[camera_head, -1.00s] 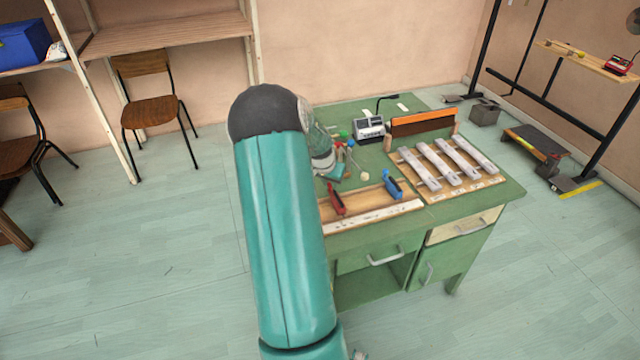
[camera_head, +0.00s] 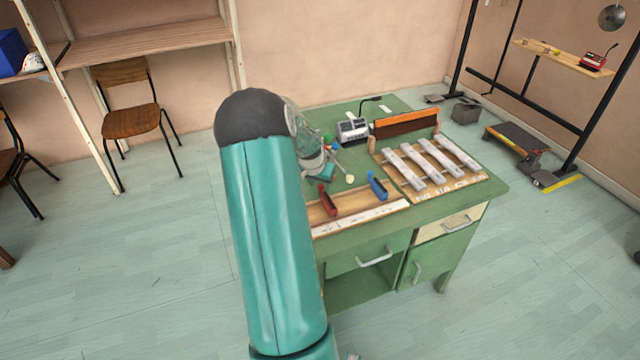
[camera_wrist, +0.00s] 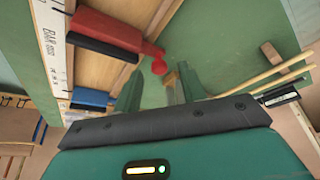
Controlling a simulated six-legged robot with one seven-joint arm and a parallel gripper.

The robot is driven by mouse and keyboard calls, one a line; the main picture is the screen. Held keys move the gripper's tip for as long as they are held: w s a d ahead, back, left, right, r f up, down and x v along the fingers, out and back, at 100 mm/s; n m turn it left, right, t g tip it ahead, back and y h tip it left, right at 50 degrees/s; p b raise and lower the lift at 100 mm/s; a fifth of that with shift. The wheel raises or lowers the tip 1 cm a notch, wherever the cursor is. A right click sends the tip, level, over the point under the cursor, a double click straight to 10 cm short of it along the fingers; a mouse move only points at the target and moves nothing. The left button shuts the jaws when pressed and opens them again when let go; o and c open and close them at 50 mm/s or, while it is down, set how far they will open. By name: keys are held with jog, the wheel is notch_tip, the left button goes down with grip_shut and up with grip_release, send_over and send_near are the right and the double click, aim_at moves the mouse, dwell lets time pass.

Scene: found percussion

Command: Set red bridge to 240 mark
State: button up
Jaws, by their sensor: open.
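The red bridge (camera_head: 328,200) sits on a wooden board (camera_head: 345,207) with a white marked strip along its front edge, on the green desk. In the wrist view the red bridge (camera_wrist: 108,35) lies across the board, its narrow end and red knob pointing toward my gripper (camera_wrist: 160,78). The gripper is open, its two green fingers apart; the knob appears just beyond the gap between them. I cannot tell whether they touch. The blue bridge (camera_head: 377,186) stands to the right on the same board. The strip (camera_wrist: 53,45) shows printed letters, but the 240 mark is not readable.
A rack of several grey bars (camera_head: 430,165) stands right of the board. A grey meter (camera_head: 352,129) and an orange-brown panel (camera_head: 405,124) stand behind. Thin sticks (camera_wrist: 258,80) and a wooden block (camera_wrist: 271,53) lie near the gripper.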

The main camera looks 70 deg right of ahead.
jog(key=v, duration=1.2)
jog(key=shift+a+r, duration=0.2)
jog(key=shift+r, duration=0.15)
jog(key=w+a+r+n+t+y, duration=0.1)
jog(key=w+a+r+n, duration=0.25)
jog(key=a, duration=0.65)
jog(key=w+a+r+n+t+y, duration=0.15)
jog(key=w+a+r, duration=0.3)
jog(key=a, duration=0.45)
jog(key=w+a+r+n+t, duration=0.25)
jog(key=w+a, duration=0.25)
jog(key=a, duration=0.5)
jog(key=s+a+r+n, duration=0.1)
jog(key=s+a+n, duration=0.2)
jog(key=a, duration=0.5)
jog(key=s+a+r+n+y, duration=0.1)
jog(key=s+a+n, duration=0.2)
jog(key=a, duration=0.6)
jog(key=s+a+r+n+y, duration=0.1)
jog(key=s+a+n, duration=0.2)
jog(key=a, duration=0.6)
jog(key=shift+s+a+r+n+t, duration=0.2)
jog(key=shift+r+n+t, duration=0.1)
jog(key=shift+n, duration=0.45)
jog(key=shift+c, duration=0.5)
